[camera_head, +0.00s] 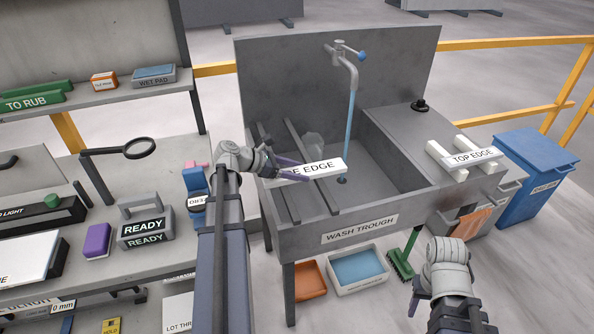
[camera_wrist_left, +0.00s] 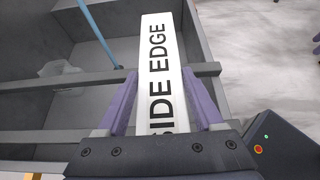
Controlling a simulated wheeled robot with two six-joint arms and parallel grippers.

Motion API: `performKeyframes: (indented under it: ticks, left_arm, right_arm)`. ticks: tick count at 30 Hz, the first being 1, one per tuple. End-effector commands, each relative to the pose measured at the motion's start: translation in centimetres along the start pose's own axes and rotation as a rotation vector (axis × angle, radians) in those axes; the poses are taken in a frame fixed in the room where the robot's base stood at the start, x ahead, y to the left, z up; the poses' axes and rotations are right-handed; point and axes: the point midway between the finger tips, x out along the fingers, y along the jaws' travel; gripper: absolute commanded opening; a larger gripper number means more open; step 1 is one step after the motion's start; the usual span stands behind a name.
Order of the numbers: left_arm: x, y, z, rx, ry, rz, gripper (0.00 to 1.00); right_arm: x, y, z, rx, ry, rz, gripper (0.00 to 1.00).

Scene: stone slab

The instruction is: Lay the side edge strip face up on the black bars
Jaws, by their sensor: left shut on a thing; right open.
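The side edge strip (camera_head: 322,169) is a white bar with its black lettering up, seen partly hidden in the head view. It also shows in the left wrist view (camera_wrist_left: 160,50), reading SIDE EDGE. My left gripper (camera_wrist_left: 158,75) is shut on it, with purple fingers on its two long sides. The strip is over the wash trough and crosses above the dark bars (camera_head: 309,148), which span the trough's left part. I cannot tell if it touches them. My right gripper (camera_head: 418,288) is low at the right, apart from the strip, its fingers barely visible.
The wash trough (camera_head: 400,205) has a tap (camera_head: 349,75) with running water near the strip. A TOP EDGE strip (camera_head: 473,160) rests on white blocks at the right. A blue bin (camera_head: 538,165) stands beyond.

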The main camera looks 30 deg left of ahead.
Motion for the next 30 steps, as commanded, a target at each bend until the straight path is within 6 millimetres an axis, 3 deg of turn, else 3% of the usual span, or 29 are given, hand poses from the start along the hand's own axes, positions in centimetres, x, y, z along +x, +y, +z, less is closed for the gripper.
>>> performKeyframes:
  ticks: [1, 12, 24, 25, 30]
  left_arm:
    - [0.6, 0.0, -1.0, 0.000, -0.002, 0.000, 0.00]
    - [2.4, 0.0, -4.3, 0.000, -0.002, 0.000, 0.00]
    - [2.5, 0.0, -4.6, 0.000, -0.002, 0.000, 0.00]
    - [2.5, 0.0, -4.6, 0.000, -0.002, 0.000, 0.70]
    - [2.5, 0.0, -4.6, 0.000, -0.001, 0.000, 0.89]
  right_arm:
    - [1.2, -0.1, -0.1, 0.000, 0.000, 0.000, 0.50]
    - [4.9, -0.5, -0.3, 0.000, 0.000, 0.000, 0.50]
    - [5.2, -0.5, -0.3, -0.001, 0.000, 0.000, 0.50]
    - [5.2, -0.5, -0.3, -0.001, 0.000, 0.000, 0.50]
    - [5.2, -0.5, -0.3, -0.001, 0.000, 0.000, 0.50]
